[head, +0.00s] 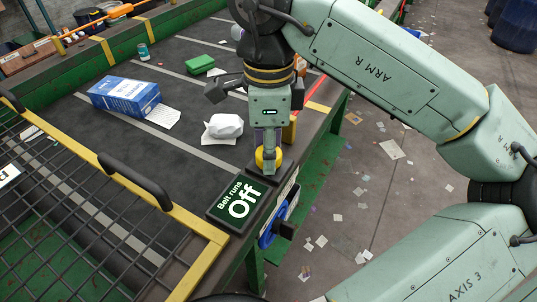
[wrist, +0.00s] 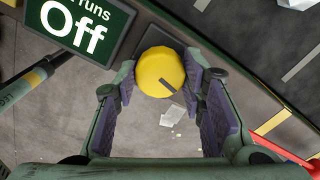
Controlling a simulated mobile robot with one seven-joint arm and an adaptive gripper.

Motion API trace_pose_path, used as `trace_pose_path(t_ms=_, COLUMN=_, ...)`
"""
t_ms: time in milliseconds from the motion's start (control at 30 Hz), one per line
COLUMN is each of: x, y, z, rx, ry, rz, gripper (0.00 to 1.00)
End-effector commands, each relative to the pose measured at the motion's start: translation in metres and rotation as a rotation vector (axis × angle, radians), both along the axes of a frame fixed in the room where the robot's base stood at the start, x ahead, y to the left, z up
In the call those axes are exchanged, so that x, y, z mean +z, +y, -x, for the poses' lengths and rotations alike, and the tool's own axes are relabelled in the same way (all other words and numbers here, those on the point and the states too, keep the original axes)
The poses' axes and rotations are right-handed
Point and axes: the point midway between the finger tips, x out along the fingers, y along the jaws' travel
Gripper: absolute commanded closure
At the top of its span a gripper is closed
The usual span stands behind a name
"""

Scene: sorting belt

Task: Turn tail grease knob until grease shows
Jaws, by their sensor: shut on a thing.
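The yellow knob (head: 260,160) sits at the belt's near edge, beside the "Belt runs Off" sign. In the wrist view the round yellow knob (wrist: 158,68) lies between my two fingertips, with a dark mark on its face pointing to the lower right. My gripper (head: 267,152) points down over it and is shut on it; in the wrist view my gripper (wrist: 163,74) has a purple-padded finger on each side. I see no grease around the knob, though the fingers hide part of its sides.
The dark sign (head: 240,202) reading "Belt runs Off" stands close to the knob. A blue and white box (head: 122,97), a white crumpled lump (head: 223,127) and a green block (head: 200,64) lie on the belt. A yellow-edged mesh guard (head: 180,215) is at left. Paper scraps litter the floor.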

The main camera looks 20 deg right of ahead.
Motion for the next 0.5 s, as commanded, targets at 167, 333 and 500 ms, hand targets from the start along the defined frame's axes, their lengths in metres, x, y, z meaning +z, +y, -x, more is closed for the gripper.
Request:
trace_pose_path(t_ms=167, x=-0.0047, y=-0.0005, z=-0.0004, rx=-0.162, ry=-0.002, rz=0.003, gripper=0.91)
trace_pose_path(t_ms=333, x=-0.0033, y=-0.0005, z=-0.0002, rx=-0.312, ry=-0.003, rz=0.004, gripper=0.91)
trace_pose_path(t_ms=500, x=-0.0021, y=-0.0006, z=-0.0002, rx=-0.442, ry=-0.002, rz=0.002, gripper=0.91)
